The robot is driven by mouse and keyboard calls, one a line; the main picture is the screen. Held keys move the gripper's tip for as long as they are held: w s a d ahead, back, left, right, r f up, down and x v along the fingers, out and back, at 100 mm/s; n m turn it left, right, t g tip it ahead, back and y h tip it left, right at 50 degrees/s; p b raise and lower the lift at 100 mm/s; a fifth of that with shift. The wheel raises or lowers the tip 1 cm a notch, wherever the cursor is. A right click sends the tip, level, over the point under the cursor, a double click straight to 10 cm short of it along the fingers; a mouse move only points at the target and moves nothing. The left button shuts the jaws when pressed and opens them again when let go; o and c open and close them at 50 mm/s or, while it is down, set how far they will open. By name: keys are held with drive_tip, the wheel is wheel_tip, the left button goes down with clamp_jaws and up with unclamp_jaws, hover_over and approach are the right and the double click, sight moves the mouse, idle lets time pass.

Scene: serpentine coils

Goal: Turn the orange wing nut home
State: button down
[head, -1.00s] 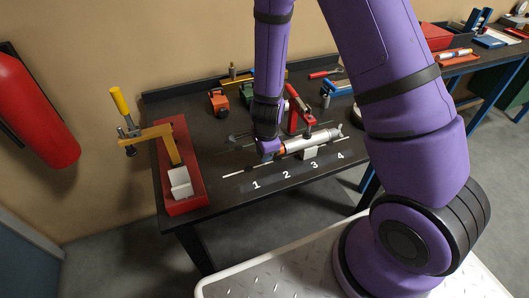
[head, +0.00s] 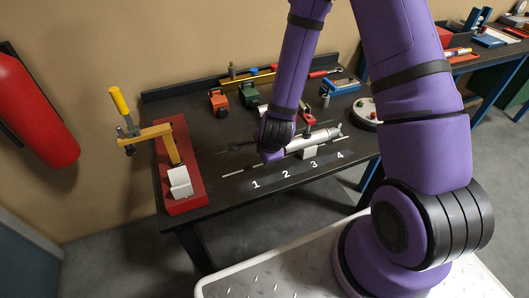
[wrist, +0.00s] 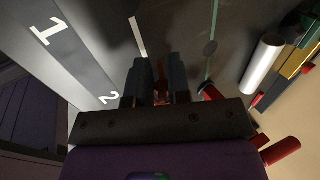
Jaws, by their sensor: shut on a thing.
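The orange wing nut (wrist: 161,96) shows only as a small orange-red patch between my fingers in the wrist view. My gripper (wrist: 160,82) is shut on it; the dark fingers stand on either side. In the head view my purple wrist hides the nut and most of my gripper (head: 268,158). My gripper is at the left end of a silver cylinder (head: 318,139), which lies over a pale block (head: 309,153) near the numbers 1 to 4. How far the nut is turned cannot be seen.
A red-based fixture with a yellow-handled clamp (head: 160,133) stands to the left. A red clamp (head: 308,117) rises just behind the cylinder. Orange (head: 217,101) and green (head: 249,95) blocks sit at the back. The bench front is clear.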

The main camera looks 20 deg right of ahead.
idle(0.5)
drive_tip(key=c, duration=1.1)
unclamp_jaws()
drive_tip(key=shift+a, duration=0.1)
